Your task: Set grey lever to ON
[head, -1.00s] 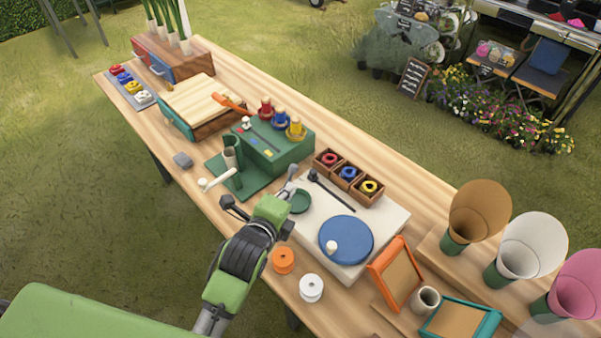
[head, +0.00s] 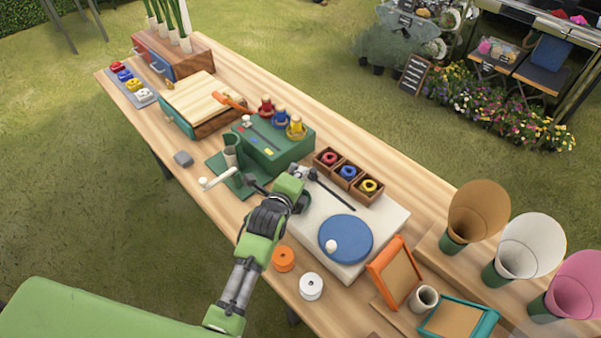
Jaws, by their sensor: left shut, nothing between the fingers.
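A dark grey lever (head: 333,192) with a round knob lies along the pale base board (head: 392,230) that carries a blue disc (head: 345,239). Its knob end points to the upper left. My left gripper (head: 302,171) is shut and empty, with its fingertips just left of the knob. I cannot tell whether they touch. My left wrist covers most of a small green round part on the board. No ON or OFF mark is readable. My right gripper is not in view.
A green box (head: 285,158) with colored spools stands beyond my gripper, next to a white-handled green stand (head: 236,184). Wooden bins (head: 348,174) border the lever's far side. Orange (head: 283,259) and white (head: 311,287) spools sit near the front edge.

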